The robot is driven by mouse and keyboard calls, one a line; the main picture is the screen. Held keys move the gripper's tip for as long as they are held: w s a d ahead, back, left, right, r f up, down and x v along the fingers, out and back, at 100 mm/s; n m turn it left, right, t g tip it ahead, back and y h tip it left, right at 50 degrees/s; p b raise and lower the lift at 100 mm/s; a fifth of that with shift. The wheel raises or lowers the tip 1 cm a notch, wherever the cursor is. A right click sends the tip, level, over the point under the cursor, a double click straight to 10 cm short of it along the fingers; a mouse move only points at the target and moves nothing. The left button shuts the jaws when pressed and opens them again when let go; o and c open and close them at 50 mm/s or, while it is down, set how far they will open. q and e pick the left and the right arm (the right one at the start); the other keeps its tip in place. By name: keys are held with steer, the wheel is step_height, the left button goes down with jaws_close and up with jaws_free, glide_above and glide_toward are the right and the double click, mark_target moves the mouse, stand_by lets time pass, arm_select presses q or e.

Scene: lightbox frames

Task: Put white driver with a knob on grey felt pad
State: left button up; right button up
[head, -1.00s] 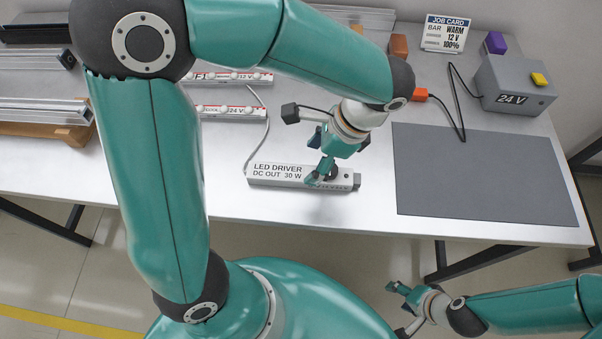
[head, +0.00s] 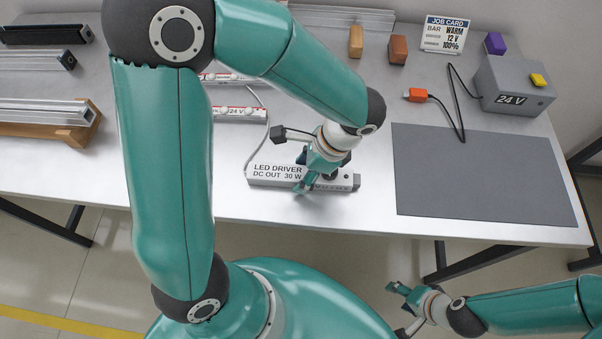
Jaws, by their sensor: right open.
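The white driver (head: 262,176), labelled "LED DRIVER DC OUT 30 W", lies on the bench near its front edge, with a dark end at its right. The grey felt pad (head: 480,180) lies flat and bare to its right. My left gripper (head: 312,180) is over the right half of the driver, with one finger in front of its face. The other finger is largely hidden, so I cannot tell whether it grips. The arm hides part of the driver's top, and the knob is not clear. My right gripper (head: 400,306) is open and empty, below the bench's front edge.
A grey 24 V box (head: 512,84) with a yellow button and a cable ending in an orange plug (head: 417,95) stands behind the pad. A job card (head: 446,34) and coloured blocks stand at the back. A cable (head: 262,125) runs behind the driver's left end.

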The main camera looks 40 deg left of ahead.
arm_select(q)
jaws_close()
steer(key=shift+r, duration=0.2)
